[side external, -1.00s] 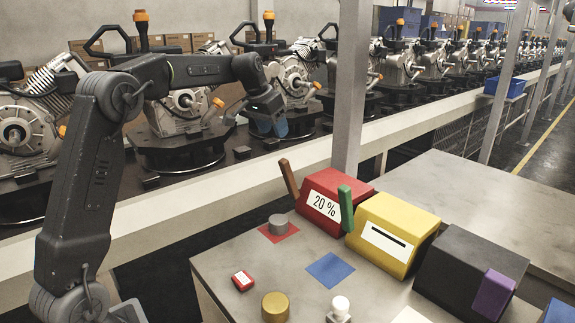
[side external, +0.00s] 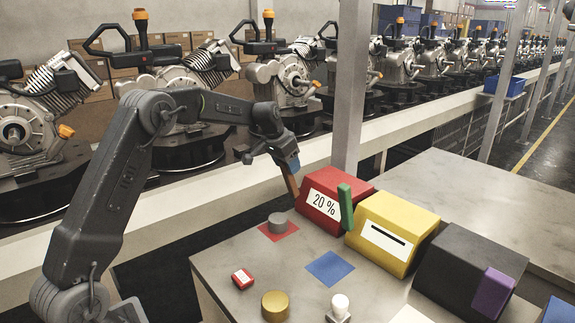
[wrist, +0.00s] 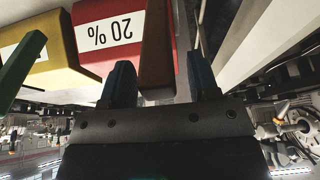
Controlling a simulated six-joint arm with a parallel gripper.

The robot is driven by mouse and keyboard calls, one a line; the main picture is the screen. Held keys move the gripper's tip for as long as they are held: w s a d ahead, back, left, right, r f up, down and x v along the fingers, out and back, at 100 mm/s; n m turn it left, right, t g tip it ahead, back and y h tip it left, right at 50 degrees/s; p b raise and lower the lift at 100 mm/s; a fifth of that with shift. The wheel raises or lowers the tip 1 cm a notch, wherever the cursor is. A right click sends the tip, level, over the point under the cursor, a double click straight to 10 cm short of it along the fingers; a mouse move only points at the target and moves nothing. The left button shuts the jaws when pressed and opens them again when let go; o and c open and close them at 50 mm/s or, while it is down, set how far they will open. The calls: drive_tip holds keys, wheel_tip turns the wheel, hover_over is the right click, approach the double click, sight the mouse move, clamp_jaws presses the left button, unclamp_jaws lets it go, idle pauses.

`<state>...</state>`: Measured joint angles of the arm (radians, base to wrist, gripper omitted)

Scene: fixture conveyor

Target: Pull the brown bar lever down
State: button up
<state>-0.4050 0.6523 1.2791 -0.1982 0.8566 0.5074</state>
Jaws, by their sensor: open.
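The brown bar lever (side external: 292,186) stands up at the left side of the red box (side external: 325,203), which bears a "20 %" label. My gripper (side external: 289,162) is at the upper end of the lever and hides its top in the side external view. In the wrist view, the two dark blue fingers of my gripper (wrist: 160,60) are apart, and the brown lever (wrist: 157,35) shows in the gap between them. I cannot tell whether a finger touches it. The red box also shows in the wrist view (wrist: 95,62).
A green lever (side external: 346,207) stands between the red box and the yellow box (side external: 393,232). A black box (side external: 462,275) with a purple lever is farther right. A grey knob (side external: 278,222) stands in front of the red box. The conveyor with engines runs behind.

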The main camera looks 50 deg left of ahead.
drive_tip(key=shift+w+f, duration=0.15)
drive_tip(key=shift+f, duration=0.15)
drive_tip(key=shift+c, duration=0.4)
clamp_jaws()
